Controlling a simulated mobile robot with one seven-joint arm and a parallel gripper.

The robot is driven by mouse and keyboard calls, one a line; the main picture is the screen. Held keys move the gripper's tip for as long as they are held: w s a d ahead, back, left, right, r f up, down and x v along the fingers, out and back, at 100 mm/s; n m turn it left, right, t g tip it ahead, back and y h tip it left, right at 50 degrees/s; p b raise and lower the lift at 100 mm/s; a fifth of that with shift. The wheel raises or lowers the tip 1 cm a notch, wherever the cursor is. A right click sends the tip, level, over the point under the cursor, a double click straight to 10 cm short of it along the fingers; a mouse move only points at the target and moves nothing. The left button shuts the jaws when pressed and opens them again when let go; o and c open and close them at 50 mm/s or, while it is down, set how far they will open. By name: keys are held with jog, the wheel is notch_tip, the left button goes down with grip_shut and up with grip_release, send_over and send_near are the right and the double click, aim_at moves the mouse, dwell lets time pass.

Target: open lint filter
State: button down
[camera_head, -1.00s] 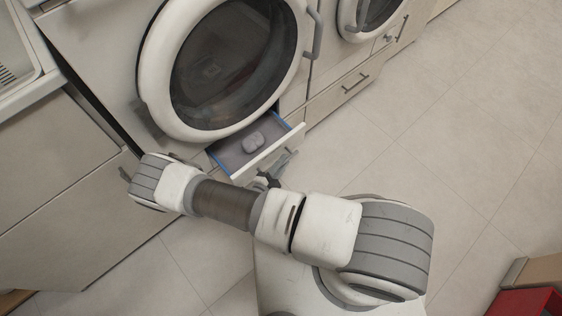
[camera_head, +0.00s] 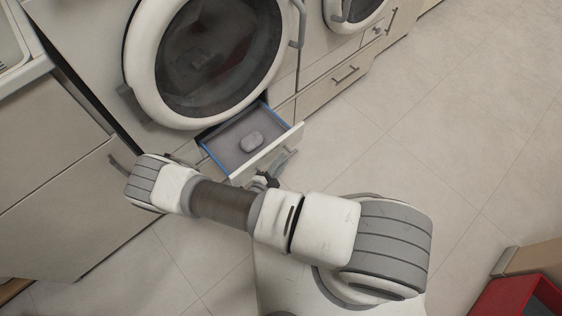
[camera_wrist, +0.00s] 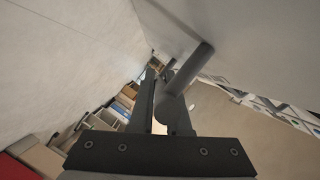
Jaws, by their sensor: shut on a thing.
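The lint filter drawer (camera_head: 228,156) below the round door of the machine is pulled out, with blue side edges and a white front (camera_head: 268,156). A small grey lump (camera_head: 251,142) lies inside it. The drawer's grey handle (camera_wrist: 190,69) runs between the fingers in the wrist view. My gripper (camera_wrist: 160,93) is shut on this handle. In the head view my gripper (camera_head: 268,178) is at the outer side of the drawer front, partly hidden by my arm.
The machine's round glass door (camera_head: 212,55) is closed above the drawer. A second machine (camera_head: 352,12) and a closed drawer with a bar handle (camera_head: 345,75) stand to the right. A red box (camera_head: 515,297) lies at lower right. The tiled floor (camera_head: 440,130) between is clear.

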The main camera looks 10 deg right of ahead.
jog(key=shift+a, duration=0.1)
jog(key=c, duration=0.9)
grip_release()
jog(key=p+v, duration=0.3)
jog(key=v, duration=1.4)
jog(key=shift+s+a, duration=0.1)
jog(key=shift+s, duration=0.1)
